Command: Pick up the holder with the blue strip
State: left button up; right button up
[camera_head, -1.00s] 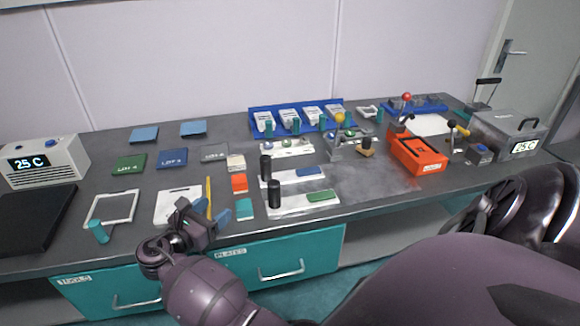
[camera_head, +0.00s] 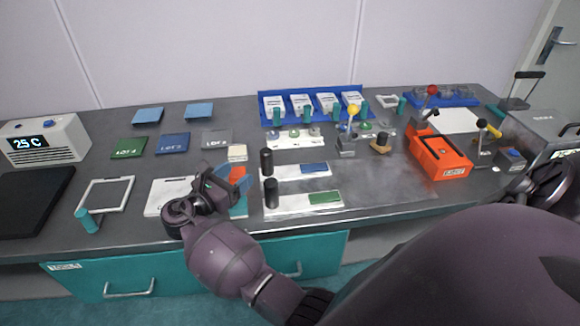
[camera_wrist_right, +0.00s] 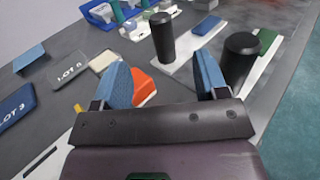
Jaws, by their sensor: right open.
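The holder with the blue strip (camera_head: 313,168) is a flat white plate with a black upright cylinder (camera_head: 267,161) at its left end. It lies on the grey table near the middle of the head view. In the right wrist view its blue strip (camera_wrist_right: 207,25) and its cylinder (camera_wrist_right: 163,38) show beyond the fingers. My right gripper (camera_head: 228,179) is open and empty, left of the holder and apart from it. Its blue fingers (camera_wrist_right: 161,75) stand wide apart in the right wrist view. My left gripper is not in view.
A similar holder with a green strip (camera_head: 325,198) lies just in front, its black cylinder (camera_head: 271,194) close by. An orange block (camera_wrist_right: 143,86) lies beyond the right fingers. A blue rack (camera_head: 262,108) stands behind. An orange device (camera_head: 440,157) stands right of a clear table stretch.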

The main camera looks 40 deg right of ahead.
aim_at(262, 155)
jog(key=x, duration=1.1)
jog(key=shift+w+f, duration=0.1)
grip_shut()
